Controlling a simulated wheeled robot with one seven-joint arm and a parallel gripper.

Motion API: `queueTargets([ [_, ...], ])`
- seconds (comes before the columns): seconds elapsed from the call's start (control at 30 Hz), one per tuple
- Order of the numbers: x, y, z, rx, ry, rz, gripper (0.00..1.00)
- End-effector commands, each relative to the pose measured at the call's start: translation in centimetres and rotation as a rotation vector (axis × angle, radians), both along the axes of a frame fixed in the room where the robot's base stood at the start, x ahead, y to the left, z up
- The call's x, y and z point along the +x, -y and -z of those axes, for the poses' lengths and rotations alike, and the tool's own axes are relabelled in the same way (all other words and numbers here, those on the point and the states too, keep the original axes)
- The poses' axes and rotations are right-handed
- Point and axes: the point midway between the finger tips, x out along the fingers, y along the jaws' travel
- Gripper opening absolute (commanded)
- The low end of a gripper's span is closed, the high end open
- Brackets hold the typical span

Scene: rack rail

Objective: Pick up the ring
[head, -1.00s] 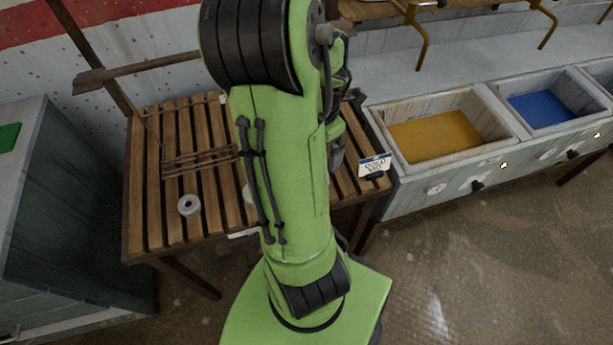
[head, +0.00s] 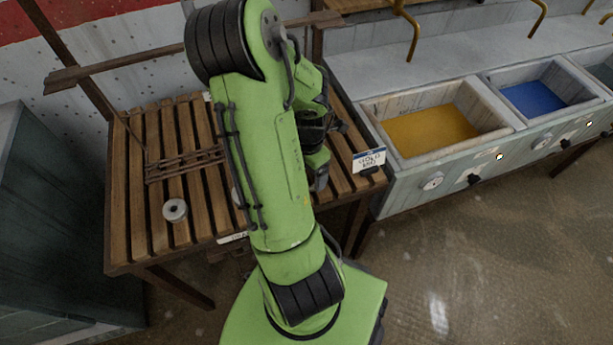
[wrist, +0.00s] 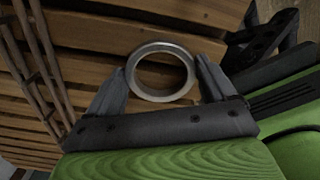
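In the wrist view, a grey metal ring (wrist: 134,79) with a round hole shows from above over the wooden slats. My gripper (wrist: 161,70) is open, with one finger on each side of the ring and its tips close to the rim. I cannot tell whether they touch it. In the head view my green arm hides the gripper's fingers. A grey ring (head: 175,210) lies on the slatted table (head: 141,240) at its left front. A pale round thing (head: 236,196) is mostly hidden behind my arm; I cannot tell which one the wrist view shows.
Thin brown rods (head: 186,165) lie over the table's slats. A label card (head: 369,160) stands at its right edge. Trays with yellow (head: 432,130) and blue (head: 535,98) contents sit to the right. A grey cabinet (head: 45,240) stands left; floor is clear at front right.

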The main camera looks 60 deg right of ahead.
Motion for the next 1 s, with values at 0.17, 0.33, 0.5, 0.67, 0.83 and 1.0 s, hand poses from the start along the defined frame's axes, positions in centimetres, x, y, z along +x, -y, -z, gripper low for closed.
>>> queueTargets([
  [0.17,0.0,0.0,0.0,0.0,0.001,0.0,0.53],
  [0.33,0.0,0.0,0.0,0.0,0.001,0.0,0.52],
  [0.5,0.1,0.1,-2.0,-0.004,0.004,-0.002,0.52],
  [0.67,0.1,0.1,-6.4,-0.006,0.005,-0.003,0.52],
  [0.83,0.1,0.1,-9.5,-0.002,0.002,-0.002,0.52],
  [1.0,1.9,1.1,-9.6,-0.001,0.0,0.029,0.52],
])
